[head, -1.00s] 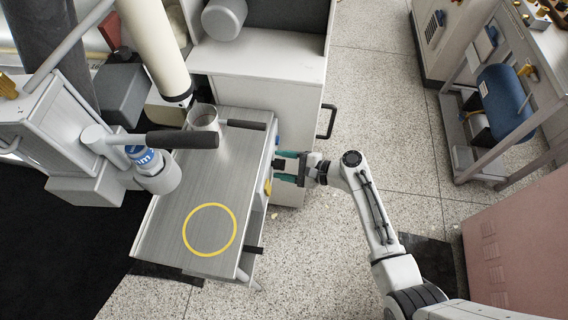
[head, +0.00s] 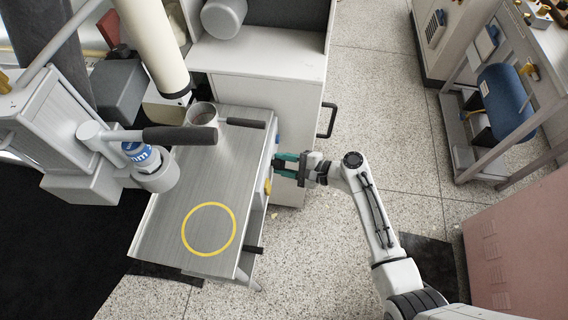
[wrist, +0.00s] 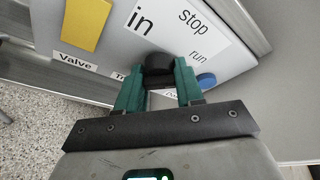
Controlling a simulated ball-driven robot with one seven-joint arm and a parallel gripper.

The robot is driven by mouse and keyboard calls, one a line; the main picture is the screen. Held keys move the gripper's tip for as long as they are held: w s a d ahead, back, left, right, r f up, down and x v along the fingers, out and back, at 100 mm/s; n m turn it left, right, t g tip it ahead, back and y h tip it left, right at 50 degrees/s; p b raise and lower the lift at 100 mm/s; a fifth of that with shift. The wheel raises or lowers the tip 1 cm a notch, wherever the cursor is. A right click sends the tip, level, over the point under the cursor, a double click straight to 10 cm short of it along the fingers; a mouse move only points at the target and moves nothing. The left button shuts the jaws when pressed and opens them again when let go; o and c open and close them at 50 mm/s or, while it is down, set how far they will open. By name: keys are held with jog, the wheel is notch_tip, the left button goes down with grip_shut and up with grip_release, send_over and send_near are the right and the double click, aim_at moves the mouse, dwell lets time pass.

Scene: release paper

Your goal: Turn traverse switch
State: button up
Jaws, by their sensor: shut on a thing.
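In the wrist view, a black knob (wrist: 158,65), which I take as the traverse switch, stands on a light grey panel (wrist: 105,62). The green fingers of my gripper (wrist: 158,82) are closed around it, one on each side. A label starting with "T" (wrist: 120,76) is partly hidden by the left finger. A plate reading "in" (wrist: 141,20) and "stop" and "run" lies just above the knob.
On the panel, a yellow part (wrist: 86,24) lies above the "Valve" label (wrist: 75,61), left of the knob. A blue button (wrist: 206,80) sits close to the right finger. In the head view, a white cabinet (head: 260,95) with a black handle stands behind the gripper.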

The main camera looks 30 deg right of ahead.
jog(key=n+t+b, duration=0.1)
jog(key=b, duration=0.2)
jog(key=n+t+b, duration=0.1)
jog(key=n+b, duration=0.1)
jog(key=b, duration=0.1)
jog(key=shift+s+a+f+n, duration=0.1)
jog(key=shift+f+n, duration=0.2)
jog(key=shift+f, duration=0.1)
jog(key=n+b, duration=0.2)
jog(key=b, duration=0.2)
jog(key=shift+t, duration=0.4)
jog(key=shift+r+n+b, duration=0.2)
jog(key=shift+n+b, duration=0.5)
jog(key=shift+b, duration=0.1)
jog(key=shift+r, duration=0.1)
jog(key=o, duration=1)
jog(key=f+v, duration=0.1)
jog(key=v, duration=0.9)
jog(key=shift+s+r, duration=0.35)
jog(key=shift+s, duration=0.05)
